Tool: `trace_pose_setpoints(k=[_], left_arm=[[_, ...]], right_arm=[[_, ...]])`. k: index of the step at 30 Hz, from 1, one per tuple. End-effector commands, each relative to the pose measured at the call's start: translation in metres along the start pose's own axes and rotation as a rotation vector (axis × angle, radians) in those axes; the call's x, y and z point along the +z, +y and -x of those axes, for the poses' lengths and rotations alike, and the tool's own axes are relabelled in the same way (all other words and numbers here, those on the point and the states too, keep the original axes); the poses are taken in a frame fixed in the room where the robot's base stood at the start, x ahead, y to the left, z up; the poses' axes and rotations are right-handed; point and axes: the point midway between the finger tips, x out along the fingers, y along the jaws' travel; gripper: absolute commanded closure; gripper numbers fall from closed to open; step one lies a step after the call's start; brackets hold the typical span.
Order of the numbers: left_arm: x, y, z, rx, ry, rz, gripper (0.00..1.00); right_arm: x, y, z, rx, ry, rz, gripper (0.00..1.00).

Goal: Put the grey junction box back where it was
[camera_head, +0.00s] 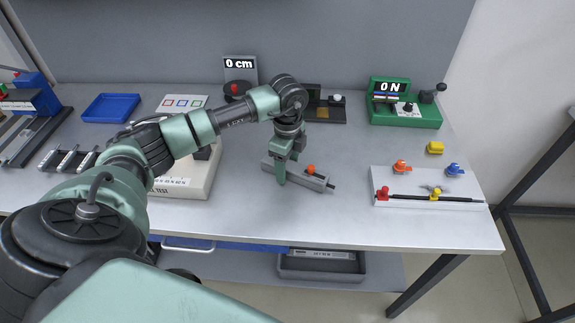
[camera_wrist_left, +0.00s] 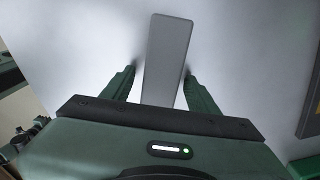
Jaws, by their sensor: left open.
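The grey junction box (camera_head: 312,180) looks like a long, narrow grey block with an orange knob on top and a dark stub at its right end. It lies on the white tabletop near the middle. My left gripper (camera_head: 286,170) points down at its left part and is open. In the left wrist view a plain grey face of the box (camera_wrist_left: 168,45) reaches between the two spread fingers of this gripper (camera_wrist_left: 160,80). Whether the fingers touch it I cannot tell. My right gripper is not in view.
A white tester block (camera_head: 188,180) stands left of the box, partly behind my arm. A white board (camera_head: 432,200) with knobs and a rod lies right. A green gauge (camera_head: 406,117) reading 0 N and a blue tray (camera_head: 110,107) stand further back. The table front is clear.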

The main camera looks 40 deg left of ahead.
Motion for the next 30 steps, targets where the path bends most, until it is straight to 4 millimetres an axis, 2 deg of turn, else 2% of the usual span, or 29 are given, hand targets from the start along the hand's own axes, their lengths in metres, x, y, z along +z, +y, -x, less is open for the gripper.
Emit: trace_pose_setpoints(k=[5, 12, 18, 23, 30], left_arm=[[0.000, -0.002, 0.022, -0.005, 0.000, 0.000, 0.40], [0.000, -0.002, 0.075, -0.007, 0.001, 0.000, 0.40], [0.000, -0.001, 0.108, -0.004, 0.001, 0.001, 0.40], [0.000, 0.000, 0.120, -0.002, 0.000, 0.000, 0.40], [0.000, 0.000, 0.122, -0.001, 0.000, 0.000, 0.40]], right_arm=[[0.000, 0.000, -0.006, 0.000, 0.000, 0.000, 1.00], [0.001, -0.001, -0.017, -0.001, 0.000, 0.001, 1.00], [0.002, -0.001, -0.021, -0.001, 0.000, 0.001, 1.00], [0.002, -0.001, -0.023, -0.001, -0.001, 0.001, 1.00], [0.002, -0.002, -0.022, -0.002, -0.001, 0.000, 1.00]])
